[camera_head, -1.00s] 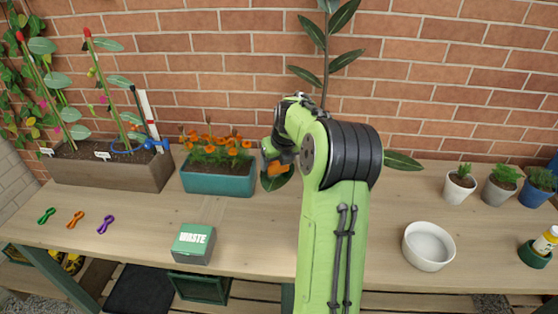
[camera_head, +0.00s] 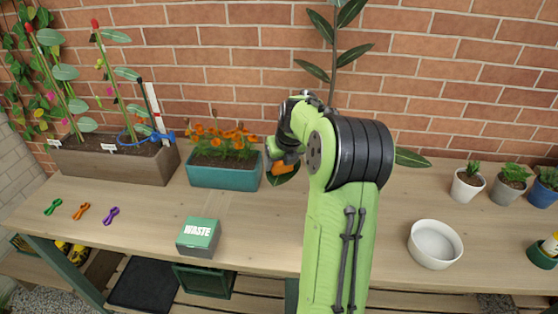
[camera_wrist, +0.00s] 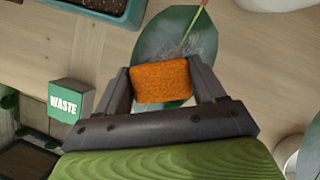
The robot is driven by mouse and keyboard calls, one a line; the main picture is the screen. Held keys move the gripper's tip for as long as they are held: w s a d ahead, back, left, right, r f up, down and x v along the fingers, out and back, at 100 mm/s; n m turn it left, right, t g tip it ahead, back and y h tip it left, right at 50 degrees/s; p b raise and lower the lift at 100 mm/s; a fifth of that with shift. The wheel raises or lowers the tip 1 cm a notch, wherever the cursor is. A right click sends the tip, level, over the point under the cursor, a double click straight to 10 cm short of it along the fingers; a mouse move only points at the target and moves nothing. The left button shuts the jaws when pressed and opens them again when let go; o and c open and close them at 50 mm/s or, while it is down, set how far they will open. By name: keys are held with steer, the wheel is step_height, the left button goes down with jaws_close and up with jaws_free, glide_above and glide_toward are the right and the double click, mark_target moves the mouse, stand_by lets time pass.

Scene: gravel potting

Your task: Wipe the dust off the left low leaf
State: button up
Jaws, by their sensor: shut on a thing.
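My gripper (camera_wrist: 160,74) is shut on an orange sponge (camera_wrist: 161,85), gripped between its two dark fingers. The left low leaf (camera_wrist: 150,42) lies under the sponge in the wrist view. Greyish dust (camera_wrist: 203,42) shows on its upper right part, beside a pale reddish midrib. The sponge overlaps the lower part of the leaf; whether they touch, I cannot tell. In the head view my gripper (camera_head: 281,160) is partly hidden by my arm, with the sponge (camera_head: 286,167) just above the dark leaf (camera_head: 282,179). The tall plant's stem (camera_head: 333,70) rises behind my arm.
A teal planter (camera_head: 224,178) with orange flowers stands close left of the leaf. A green-topped waste box (camera_head: 198,237) is at the front. A white bowl (camera_head: 435,244) and small pots (camera_head: 466,187) stand right. Another low leaf (camera_head: 411,158) is behind my arm. Bare tabletop (camera_head: 258,225) lies between.

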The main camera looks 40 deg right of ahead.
steer(key=shift+w+d, duration=0.15)
steer(key=shift+d, duration=0.25)
steer(key=d+p, duration=0.1)
steer(key=w+d+p, duration=0.1)
steer(key=shift+w+r+p, duration=0.1)
steer(key=shift+r+p, duration=0.1)
steer(key=shift+p, duration=0.15)
steer(key=shift+w+d+f, duration=0.15)
steer(key=shift+w+d, duration=0.05)
steer(key=shift+d, duration=0.2)
steer(key=d+p, duration=0.1)
steer(key=w+p, duration=0.1)
steer(key=shift+d+p, duration=0.35)
steer(key=shift+d, duration=0.05)
steer(key=shift+w+d, duration=0.1)
steer(key=shift+d, duration=0.25)
step_height(320, 180, up, 6)
steer(key=p, duration=0.5)
steer(key=shift+w+d+f, duration=0.1)
steer(key=shift+w+d, duration=0.05)
